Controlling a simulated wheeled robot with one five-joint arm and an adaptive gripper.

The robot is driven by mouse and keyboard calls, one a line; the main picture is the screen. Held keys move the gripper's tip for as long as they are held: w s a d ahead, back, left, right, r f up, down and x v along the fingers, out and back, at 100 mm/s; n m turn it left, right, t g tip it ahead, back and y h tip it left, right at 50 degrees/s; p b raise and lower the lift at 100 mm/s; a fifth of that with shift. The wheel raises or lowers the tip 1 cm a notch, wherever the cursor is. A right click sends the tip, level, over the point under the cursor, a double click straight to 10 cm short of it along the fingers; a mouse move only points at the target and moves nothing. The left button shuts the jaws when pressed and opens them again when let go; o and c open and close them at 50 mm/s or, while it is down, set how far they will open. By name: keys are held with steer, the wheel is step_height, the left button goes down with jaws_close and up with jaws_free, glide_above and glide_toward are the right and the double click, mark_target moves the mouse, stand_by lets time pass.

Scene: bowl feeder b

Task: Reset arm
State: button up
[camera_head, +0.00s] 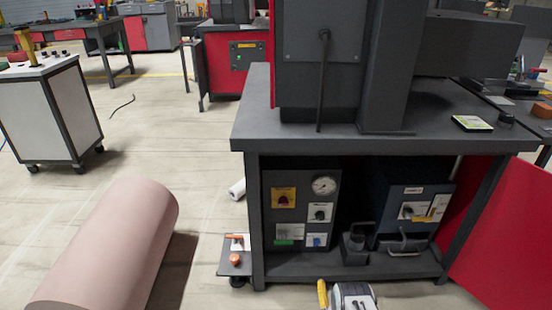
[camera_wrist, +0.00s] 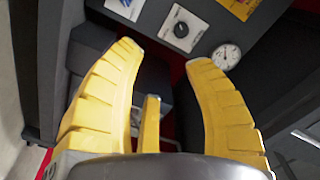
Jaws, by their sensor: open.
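My gripper (camera_wrist: 163,53) fills much of the wrist view. Its two curved yellow fingers stand wide apart, with nothing between them. A short yellow piece stands between them near the palm. Beyond the fingertips is a dark control panel with a round gauge (camera_wrist: 227,57), a black knob on a white plate (camera_wrist: 181,29) and part of a yellow plate. In the head view the same dark panel (camera_head: 300,215) stands under the workbench. A yellow finger and a grey-white body, which look like my gripper, show at the bottom edge, low in front of the bench.
The dark workbench (camera_head: 425,120) carries a large grey machine (camera_head: 320,60). A blue box (camera_head: 405,212) stands below it, with a red panel (camera_head: 500,235) at right. A white wheeled cabinet (camera_head: 50,115) stands at left. A pink cylinder (camera_head: 115,245) is at lower left. Floor between them is open.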

steer(key=w+r+n+g+p, duration=0.15)
steer(key=w+r+p, duration=0.3)
steer(key=r, duration=0.55)
steer(key=w+r+n+g+p, duration=0.15)
steer(key=w+r+p, duration=0.35)
steer(key=r, duration=0.6)
step_height(320, 180, up, 24)
steer(key=s+n+g+p, duration=0.1)
steer(key=s+g+p, duration=0.1)
steer(key=g+p, duration=0.35)
steer(key=s+r+n+g+p, duration=0.25)
steer(key=s+r+p, duration=0.75)
steer(key=s+r, duration=0.8)
steer(key=s+r+n+g+p, duration=0.1)
steer(key=s+r+p, duration=0.2)
steer(key=s+r, duration=0.3)
steer(key=s+r+n+g+p, duration=0.1)
steer(key=s+r+p, duration=0.3)
steer(key=s, duration=1.2)
step_height(320, 180, up, 2)
steer(key=shift+s+r+n+g, duration=0.1)
steer(key=shift+s+n+g, duration=0.25)
steer(key=shift+g, duration=0.45)
steer(key=shift+w+a, duration=0.1)
